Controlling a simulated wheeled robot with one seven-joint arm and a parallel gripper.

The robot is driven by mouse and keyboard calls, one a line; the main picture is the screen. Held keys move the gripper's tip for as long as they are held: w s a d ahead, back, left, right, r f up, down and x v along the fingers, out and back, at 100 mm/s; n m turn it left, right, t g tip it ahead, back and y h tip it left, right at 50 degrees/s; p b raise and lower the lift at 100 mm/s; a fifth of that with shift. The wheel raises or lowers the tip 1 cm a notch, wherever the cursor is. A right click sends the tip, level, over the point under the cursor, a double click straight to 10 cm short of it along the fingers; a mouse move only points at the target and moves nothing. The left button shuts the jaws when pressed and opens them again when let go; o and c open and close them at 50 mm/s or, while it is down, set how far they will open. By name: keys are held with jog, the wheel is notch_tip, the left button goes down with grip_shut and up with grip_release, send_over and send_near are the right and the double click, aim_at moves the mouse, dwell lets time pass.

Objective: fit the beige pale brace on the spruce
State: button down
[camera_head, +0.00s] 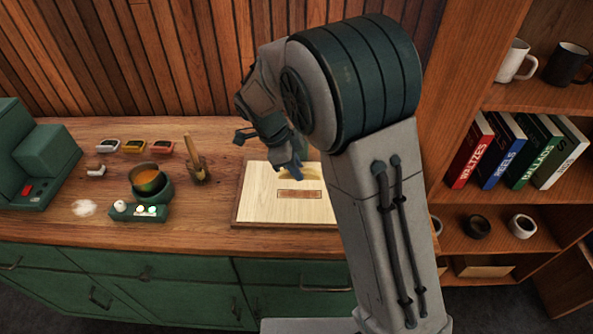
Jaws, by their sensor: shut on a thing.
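The spruce (262,205) is a pale wood panel lying flat on a brown board on the worktop. A reddish-brown rectangle (299,194) lies on its face, right of centre. My gripper (288,170) is over the far part of the spruce, behind that rectangle. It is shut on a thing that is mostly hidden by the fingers. A tan piece (318,172) shows just right of the fingers, partly behind my arm; it looks like the beige pale brace. I cannot tell whether it touches the spruce. My arm hides the spruce's right side.
A green machine (35,160) is at far left. Shelves with books (518,150) stand right.

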jog(key=shift+f, duration=0.1)
jog(key=shift+f+b, duration=0.75)
jog(key=shift+f, duration=1.05)
jog(key=shift+f+b, duration=1.2)
jog(key=shift+f, duration=0.2)
jog(key=c, duration=1)
grip_release()
jog(key=shift+r, duration=0.1)
jog(key=shift+r+p, duration=1.5)
jog(key=shift+r, duration=1.95)
